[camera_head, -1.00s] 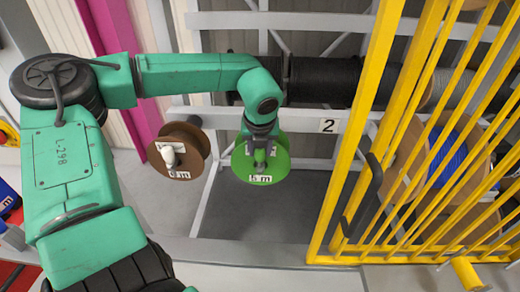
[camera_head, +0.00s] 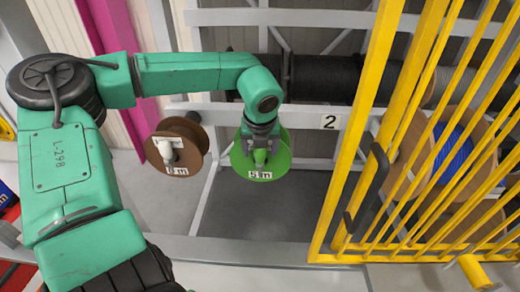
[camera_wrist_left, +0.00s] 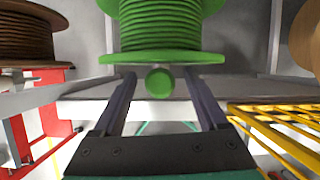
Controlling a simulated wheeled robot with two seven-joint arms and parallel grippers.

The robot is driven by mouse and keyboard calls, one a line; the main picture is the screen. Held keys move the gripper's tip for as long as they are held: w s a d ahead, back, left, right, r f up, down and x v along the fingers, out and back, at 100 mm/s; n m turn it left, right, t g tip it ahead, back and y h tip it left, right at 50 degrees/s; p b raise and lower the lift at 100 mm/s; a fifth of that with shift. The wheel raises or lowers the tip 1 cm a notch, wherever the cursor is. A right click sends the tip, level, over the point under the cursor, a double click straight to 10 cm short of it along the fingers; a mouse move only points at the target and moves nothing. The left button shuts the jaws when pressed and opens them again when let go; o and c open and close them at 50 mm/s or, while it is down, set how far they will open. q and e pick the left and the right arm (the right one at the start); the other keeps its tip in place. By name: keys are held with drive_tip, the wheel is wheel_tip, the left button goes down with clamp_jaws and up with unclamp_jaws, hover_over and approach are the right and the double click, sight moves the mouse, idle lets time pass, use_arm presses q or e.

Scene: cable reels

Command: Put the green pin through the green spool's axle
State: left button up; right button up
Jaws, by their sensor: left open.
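The green spool (camera_head: 276,163) hangs at the centre of the head view, in front of the grey rack, with a "5 m" label on its lower face. It also fills the top of the left wrist view (camera_wrist_left: 160,25). The green pin (camera_head: 260,158) sticks out from the middle of the spool's face; its round end (camera_wrist_left: 159,83) shows at the flange in the left wrist view. How deep it sits in the axle is hidden. My left gripper (camera_head: 260,143) is open at the pin, with a finger on each side and gaps between. My right gripper is not in view.
A brown spool (camera_head: 190,141) with a white pin hangs left of the green one. A yellow barred gate (camera_head: 350,150) with a dark handle stands on the right, with other reels behind it. A black reel (camera_head: 325,80) is behind my arm. Below the spools is open floor.

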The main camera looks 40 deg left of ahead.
use_arm(q)
drive_tip(key=shift+s+d+r, duration=0.1)
drive_tip(key=shift+d+r, duration=0.05)
drive_tip(key=shift+r, duration=0.4)
drive_tip(key=b+v, duration=0.2)
drive_tip(key=v, duration=1.1)
drive_tip(key=shift+r, duration=0.2)
